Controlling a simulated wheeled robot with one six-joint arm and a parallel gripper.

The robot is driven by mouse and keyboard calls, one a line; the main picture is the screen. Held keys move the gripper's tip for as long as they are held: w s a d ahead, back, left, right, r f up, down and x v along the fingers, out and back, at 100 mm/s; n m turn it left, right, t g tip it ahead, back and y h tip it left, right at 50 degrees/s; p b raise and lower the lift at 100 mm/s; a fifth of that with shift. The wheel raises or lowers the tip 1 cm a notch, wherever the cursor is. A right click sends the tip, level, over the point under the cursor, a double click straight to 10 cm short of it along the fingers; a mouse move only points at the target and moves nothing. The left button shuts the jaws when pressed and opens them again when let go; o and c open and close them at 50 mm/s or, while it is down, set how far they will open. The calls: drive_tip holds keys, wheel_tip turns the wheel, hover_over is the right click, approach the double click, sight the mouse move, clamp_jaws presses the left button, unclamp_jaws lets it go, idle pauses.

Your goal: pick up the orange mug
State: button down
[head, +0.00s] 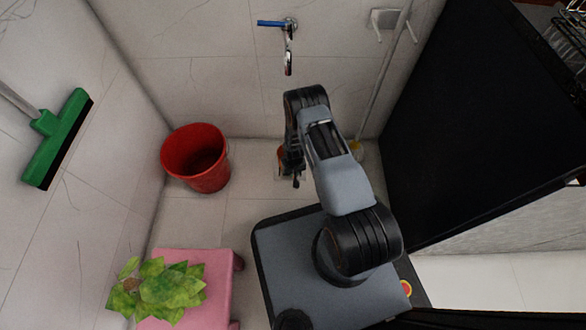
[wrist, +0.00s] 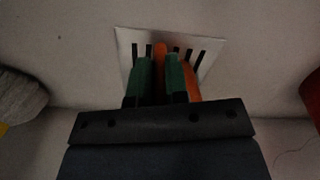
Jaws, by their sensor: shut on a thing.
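The orange mug (head: 281,161) is low near the floor in the head view, mostly hidden behind my gripper (head: 293,178). In the wrist view, my gripper (wrist: 160,78) has two green-padded fingers close together. A strip of the orange mug (wrist: 160,58) shows between them, and more orange shows right of the right finger. My gripper is shut on the mug. Which part of the mug is between the fingers, and whether it touches the floor, I cannot tell.
A slotted metal drain plate (wrist: 210,48) lies below the fingers. A red bucket (head: 208,178) stands to the left. A pink stool (head: 215,265) bears a leafy plant (head: 165,288). A blue-handled tap (head: 288,48) is on the back wall. A dark panel (head: 465,110) stands right.

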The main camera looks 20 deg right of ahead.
drive_tip(key=shift+r, duration=0.45)
wheel_tip(320, 180, up, 2)
drive_tip(key=shift+r+p, duration=0.25)
drive_tip(key=shift+p, duration=0.6)
drive_tip(key=s+r+p, duration=0.7)
drive_tip(key=s+r, duration=0.2)
drive_tip(key=s, duration=0.5)
drive_tip(key=shift+r, duration=0.25)
drive_tip(key=shift+a, duration=0.1)
